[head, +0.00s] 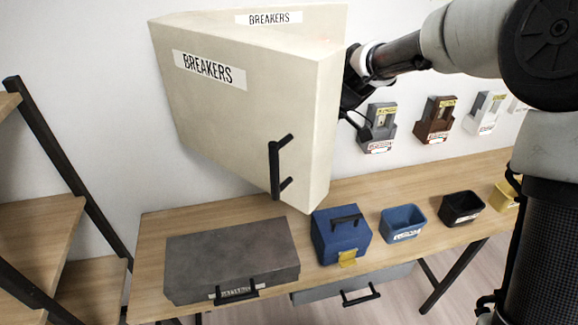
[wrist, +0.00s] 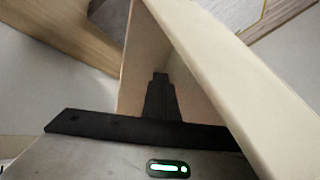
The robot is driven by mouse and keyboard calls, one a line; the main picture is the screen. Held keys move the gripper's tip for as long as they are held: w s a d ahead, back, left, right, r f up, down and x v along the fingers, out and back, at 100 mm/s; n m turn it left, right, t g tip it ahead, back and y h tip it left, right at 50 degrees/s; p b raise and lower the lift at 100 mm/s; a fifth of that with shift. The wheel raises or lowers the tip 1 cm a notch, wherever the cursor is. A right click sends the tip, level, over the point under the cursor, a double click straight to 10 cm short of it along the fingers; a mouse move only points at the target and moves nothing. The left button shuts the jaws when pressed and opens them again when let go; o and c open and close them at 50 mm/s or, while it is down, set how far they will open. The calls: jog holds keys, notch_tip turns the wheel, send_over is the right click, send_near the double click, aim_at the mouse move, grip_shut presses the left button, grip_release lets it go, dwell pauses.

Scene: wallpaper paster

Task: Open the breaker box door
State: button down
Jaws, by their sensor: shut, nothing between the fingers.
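The cream breaker box (head: 325,20) is on the wall at upper centre in the head view. Its door (head: 225,120), with a "BREAKERS" label and a black bar handle (head: 277,165), stands swung out at an angle, its free edge at the right. My gripper (head: 352,95) is at the right, behind the door's free edge and partly hidden by it. In the wrist view my gripper (wrist: 161,80) is shut and empty, its dark fingers reaching between cream panels, one of them a long slanting panel (wrist: 225,70). Contact with the door cannot be told.
Below is a wooden table (head: 365,195) with a grey case (head: 230,250), a blue box (head: 340,235) and several small bins. Wall holders (head: 380,125) hang right of the breaker box. A shelf (head: 40,230) stands at the left, with bare wall between.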

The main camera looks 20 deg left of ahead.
jog(key=s+a+m+t+y+b, duration=0.1)
jog(key=s+a+m+t+b, duration=0.2)
jog(key=s+a, duration=1.1)
jog(key=shift+a+m+b, duration=0.55)
jog(key=shift+m+b, duration=0.35)
jog(key=shift+b, duration=0.25)
